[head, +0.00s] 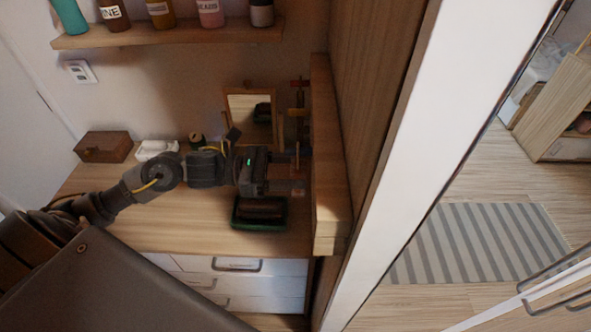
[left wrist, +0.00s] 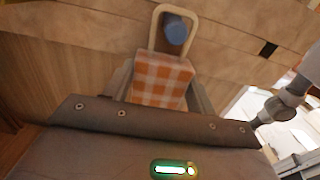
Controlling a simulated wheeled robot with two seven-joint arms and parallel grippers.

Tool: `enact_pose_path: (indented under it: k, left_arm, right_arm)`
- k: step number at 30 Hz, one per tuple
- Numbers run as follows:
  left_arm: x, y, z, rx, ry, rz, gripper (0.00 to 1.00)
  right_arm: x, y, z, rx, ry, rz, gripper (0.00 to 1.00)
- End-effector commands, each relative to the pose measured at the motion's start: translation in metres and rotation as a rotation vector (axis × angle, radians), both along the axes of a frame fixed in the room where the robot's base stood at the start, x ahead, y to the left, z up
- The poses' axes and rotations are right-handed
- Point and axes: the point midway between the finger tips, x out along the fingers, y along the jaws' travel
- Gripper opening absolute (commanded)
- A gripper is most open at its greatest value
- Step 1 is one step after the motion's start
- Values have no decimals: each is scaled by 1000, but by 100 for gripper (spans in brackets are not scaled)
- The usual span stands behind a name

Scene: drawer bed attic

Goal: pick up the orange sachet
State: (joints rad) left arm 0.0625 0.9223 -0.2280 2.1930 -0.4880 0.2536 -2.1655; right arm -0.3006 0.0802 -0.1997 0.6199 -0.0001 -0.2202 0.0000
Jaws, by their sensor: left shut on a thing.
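The orange sachet (left wrist: 162,78) is an orange-and-white checked pouch with a pale loop at its top. In the left wrist view it sits between the two fingers of my left gripper (left wrist: 160,98), which is shut on it. The loop surrounds a round blue peg end (left wrist: 176,31); I cannot tell whether they touch. In the head view my left gripper (head: 284,187) is beside the wooden side panel, above the desk, and I cannot make out the sachet there. My right gripper is not in view.
A dark green tray (head: 236,222) stands on the desk (head: 155,215) below the gripper. A mirror (head: 240,108), a brown box (head: 104,147) and a white item (head: 155,149) stand behind the arm. The wooden side panel (head: 330,170) rises close on the right. A bottle shelf (head: 170,35) is above.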

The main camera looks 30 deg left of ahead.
Motion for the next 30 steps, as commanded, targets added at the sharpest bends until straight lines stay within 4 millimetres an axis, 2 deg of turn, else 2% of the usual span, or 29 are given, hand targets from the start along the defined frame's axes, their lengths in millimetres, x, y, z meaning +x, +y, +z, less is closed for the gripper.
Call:
enact_pose_path:
  k: [8, 18, 30]
  left_arm:
    - [0, 0, 11, 3, -5, -2, 33]
    - [-25, 49, 8, 7, 3, -1, 33]
    - [-47, 98, 12, 0, 3, 2, 33]
  right_arm:
    - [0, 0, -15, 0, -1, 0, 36]
    - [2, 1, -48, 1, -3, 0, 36]
    - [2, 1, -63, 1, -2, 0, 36]
